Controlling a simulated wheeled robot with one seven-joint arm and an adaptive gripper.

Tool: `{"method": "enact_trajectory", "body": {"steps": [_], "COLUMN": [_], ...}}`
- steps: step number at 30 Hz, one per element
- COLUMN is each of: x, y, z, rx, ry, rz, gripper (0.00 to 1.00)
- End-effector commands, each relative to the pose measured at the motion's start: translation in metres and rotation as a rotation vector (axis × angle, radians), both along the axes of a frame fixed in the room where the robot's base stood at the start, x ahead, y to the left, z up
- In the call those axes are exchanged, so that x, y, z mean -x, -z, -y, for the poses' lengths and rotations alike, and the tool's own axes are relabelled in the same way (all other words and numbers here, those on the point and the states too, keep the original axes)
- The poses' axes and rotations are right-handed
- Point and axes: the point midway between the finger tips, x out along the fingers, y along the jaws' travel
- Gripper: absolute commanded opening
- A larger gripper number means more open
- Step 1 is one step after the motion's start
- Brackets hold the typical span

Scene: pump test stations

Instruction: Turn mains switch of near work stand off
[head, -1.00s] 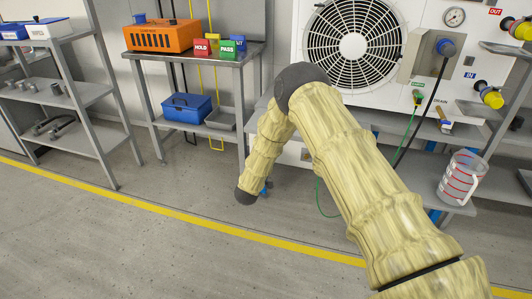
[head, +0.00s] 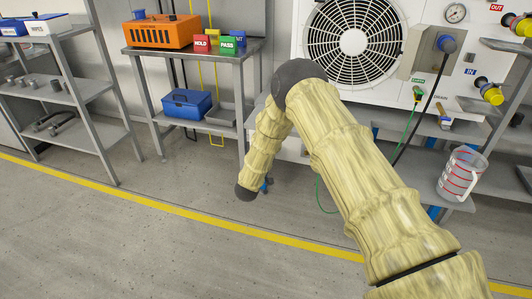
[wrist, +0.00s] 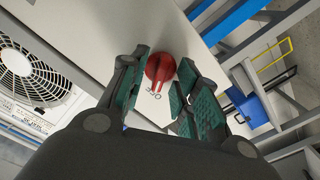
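A red rotary switch knob (wrist: 160,68) sits on a pale panel (wrist: 110,35) in the wrist view, with the marking OFF printed beside it. My gripper (wrist: 163,64) is open around the knob, with one green-padded finger on its left and the other on its right. A gap shows on the left; whether the right finger touches the knob I cannot tell. Which mark the knob points to is not clear. In the head view my arm hides the gripper and the switch.
A white unit with a round fan grille (head: 352,40) stands behind my arm. A grey bench holds an orange box (head: 160,32), and a blue toolbox (head: 187,103) is on its lower shelf. A clear jug (head: 461,173) stands at right. The floor at left is clear.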

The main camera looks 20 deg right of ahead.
Motion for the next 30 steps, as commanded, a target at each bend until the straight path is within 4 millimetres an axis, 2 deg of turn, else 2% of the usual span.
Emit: {"method": "enact_trajectory", "body": {"steps": [5, 8, 21, 30], "x": [0.007, 0.018, 0.081, 0.099], "y": [0.0, 0.0, 0.0, 0.0], "z": [-0.005, -0.013, -0.055, -0.067], "rx": [0.0, 0.0, 0.0, -0.001], "ry": [-0.001, -0.002, -0.003, 0.0], "rz": [0.0, -0.001, -0.002, -0.001], "gripper": [0.31, 0.31, 0.31, 0.31]}}
